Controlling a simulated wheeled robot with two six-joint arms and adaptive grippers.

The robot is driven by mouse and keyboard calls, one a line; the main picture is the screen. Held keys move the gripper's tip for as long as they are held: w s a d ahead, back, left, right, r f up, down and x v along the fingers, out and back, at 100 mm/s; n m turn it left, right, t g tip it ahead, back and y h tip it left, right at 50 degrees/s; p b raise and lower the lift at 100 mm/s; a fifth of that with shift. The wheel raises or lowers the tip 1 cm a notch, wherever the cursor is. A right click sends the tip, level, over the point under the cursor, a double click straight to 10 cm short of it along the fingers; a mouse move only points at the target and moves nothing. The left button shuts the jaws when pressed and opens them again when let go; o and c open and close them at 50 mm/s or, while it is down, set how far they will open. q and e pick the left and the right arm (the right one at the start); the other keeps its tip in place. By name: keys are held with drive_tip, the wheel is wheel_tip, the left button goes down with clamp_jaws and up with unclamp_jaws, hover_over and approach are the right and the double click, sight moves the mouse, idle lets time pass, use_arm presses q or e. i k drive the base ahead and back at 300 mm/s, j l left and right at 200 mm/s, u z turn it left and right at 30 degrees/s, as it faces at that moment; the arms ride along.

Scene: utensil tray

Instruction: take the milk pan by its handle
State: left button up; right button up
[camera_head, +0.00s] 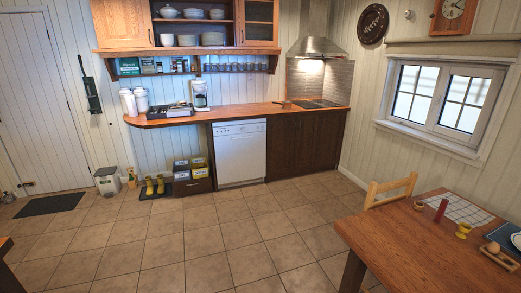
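A small brown, copper-coloured pan (285,104), which looks like the milk pan, stands on the wooden counter (245,111) against the back wall, just left of the dark hob (318,103). It is far off and very small, so which way its handle points cannot be made out clearly. Neither of my grippers is in view.
A wooden table (400,250) with a chair (392,190) stands at the front right. A white dishwasher (239,152) is under the counter. Boxes (192,178) and yellow boots (154,186) stand on the floor at left. The tiled floor (220,235) before the counter is clear.

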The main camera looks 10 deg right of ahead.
sight(285, 105)
drive_tip(key=i+z, duration=0.15)
drive_tip(key=i, duration=3.6)
drive_tip(key=i+u, duration=0.15)
drive_tip(key=i, duration=0.35)
drive_tip(key=i+l, duration=0.15)
drive_tip(key=i, duration=0.4)
drive_tip(key=i+l+u, duration=0.15)
drive_tip(key=i, duration=0.35)
drive_tip(key=i+l, duration=0.1)
drive_tip(key=i, duration=0.45)
drive_tip(key=i+l+u, duration=0.1)
drive_tip(key=i, duration=0.4)
